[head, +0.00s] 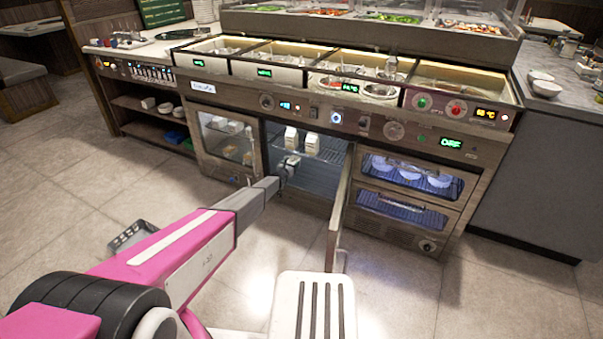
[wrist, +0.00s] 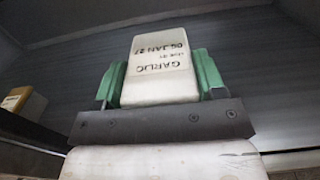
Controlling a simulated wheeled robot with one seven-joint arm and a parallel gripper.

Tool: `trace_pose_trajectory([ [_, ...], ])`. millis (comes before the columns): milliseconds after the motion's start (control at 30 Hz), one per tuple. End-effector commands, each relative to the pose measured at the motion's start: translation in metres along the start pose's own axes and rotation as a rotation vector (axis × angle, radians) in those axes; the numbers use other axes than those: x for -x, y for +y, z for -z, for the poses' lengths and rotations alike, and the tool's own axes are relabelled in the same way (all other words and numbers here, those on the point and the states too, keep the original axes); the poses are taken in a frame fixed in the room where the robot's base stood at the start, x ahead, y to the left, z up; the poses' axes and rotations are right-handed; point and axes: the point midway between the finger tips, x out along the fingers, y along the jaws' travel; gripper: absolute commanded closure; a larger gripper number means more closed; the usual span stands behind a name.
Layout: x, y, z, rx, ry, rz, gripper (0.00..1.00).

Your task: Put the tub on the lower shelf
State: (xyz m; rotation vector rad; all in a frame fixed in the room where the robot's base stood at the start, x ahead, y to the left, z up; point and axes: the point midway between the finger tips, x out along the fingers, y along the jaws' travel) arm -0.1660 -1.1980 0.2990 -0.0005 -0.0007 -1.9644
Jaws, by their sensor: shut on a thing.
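My gripper (wrist: 160,78) has green fingers and is shut on a white tub (wrist: 162,58). The tub's label reads GARLIC with a date and appears upside down in the wrist view. In the head view my gripper (head: 286,168) reaches into the open middle compartment of the steel counter, below and in front of its wire shelf (head: 325,154). The held tub is small there and partly hidden by my arm. The lower shelf (head: 318,184) is a darker area below the wire shelf, seen only in part.
White tubs (head: 312,143) stand on the wire shelf. The compartment's door (head: 338,215) stands open to the right of my arm. A closed glass door (head: 226,142) is at the left. Another tub (wrist: 24,101) shows at the left in the wrist view. A grey tray (head: 132,235) lies on the floor.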

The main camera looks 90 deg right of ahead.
Motion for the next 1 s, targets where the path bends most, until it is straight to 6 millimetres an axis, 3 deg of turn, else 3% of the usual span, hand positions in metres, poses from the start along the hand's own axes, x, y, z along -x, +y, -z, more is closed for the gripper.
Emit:
trace_pose_trajectory([
  [100, -0.018, -0.017, 0.016, 0.001, 0.000, 0.001, 0.74],
  [300, -0.034, -0.034, 0.030, 0.000, 0.000, 0.000, 0.74],
  [467, -0.036, -0.038, 0.035, 0.000, 0.000, -0.001, 0.74],
  [767, -0.037, -0.037, 0.070, 0.001, 0.000, -0.001, 0.74],
  [1000, -0.036, -0.038, 0.071, 0.000, -0.001, -0.001, 0.74],
])
